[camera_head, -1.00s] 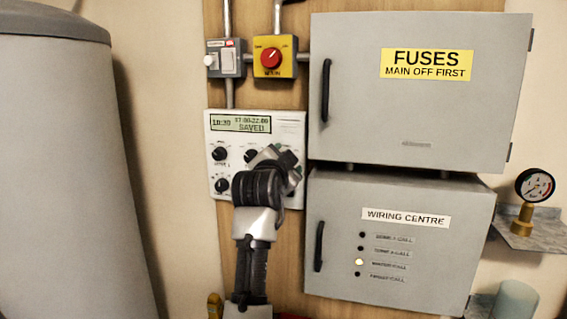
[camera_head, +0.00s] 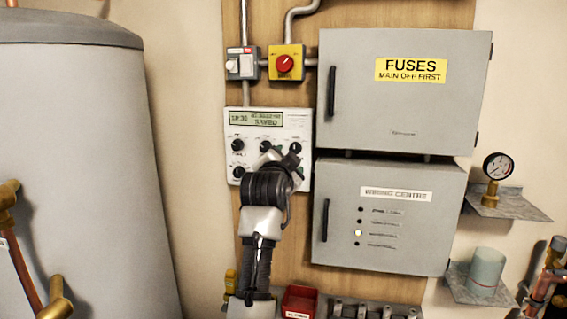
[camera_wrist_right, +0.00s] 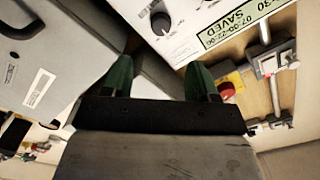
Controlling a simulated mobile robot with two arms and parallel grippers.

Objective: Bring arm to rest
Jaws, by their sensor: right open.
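My right arm comes up from the bottom of the head view, and its gripper (camera_head: 281,158) is in front of the lower right of a white controller (camera_head: 238,148). The controller has several black knobs and a display reading SAVED. In the right wrist view the two green fingers of the gripper (camera_wrist_right: 160,82) stand apart with nothing between them. The controller (camera_wrist_right: 185,22) is beyond them, and I see no contact. My left gripper is not in view.
The grey FUSES box (camera_head: 395,108) and WIRING CENTRE box (camera_head: 385,235) are shut, close to the right of the arm. A grey cylinder (camera_head: 80,170) stands left.

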